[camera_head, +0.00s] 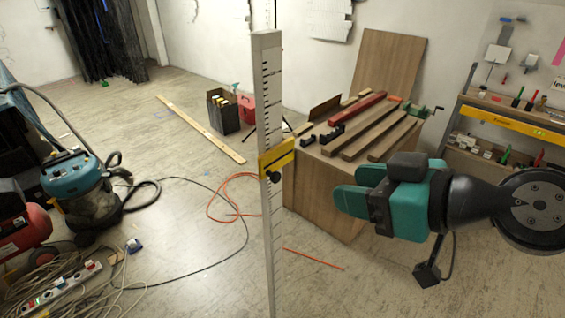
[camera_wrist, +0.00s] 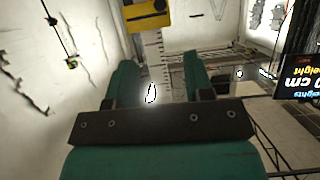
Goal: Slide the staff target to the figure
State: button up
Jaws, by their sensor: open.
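A white upright staff (camera_head: 272,120) with black graduations stands in the middle of the head view. A yellow target (camera_head: 277,158) with a dark knob (camera_head: 274,176) sits on it around mid-height in that view. My teal gripper (camera_head: 350,187) is open and empty to the right of the staff, its fingers pointing left, apart from the target. In the wrist view the target (camera_wrist: 147,14) shows at the top, beyond the fingers. The graduated staff (camera_wrist: 153,48) runs down between them. A dark sign (camera_wrist: 298,76) at the right appears upside down; "cm" shows, but its full figure is cut off.
A wooden workbench (camera_head: 318,205) with several timber pieces and clamps stands behind my gripper. A teal vacuum (camera_head: 72,185), cables and a power strip (camera_head: 62,285) lie left. A shelf (camera_head: 515,118) is at right. Floor left of the staff is partly clear.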

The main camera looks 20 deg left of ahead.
aim_at(278, 176)
jog(key=p+x, duration=0.5)
jog(key=x, duration=1)
jog(key=shift+d, duration=0.1)
jog(key=shift+c, duration=0.3)
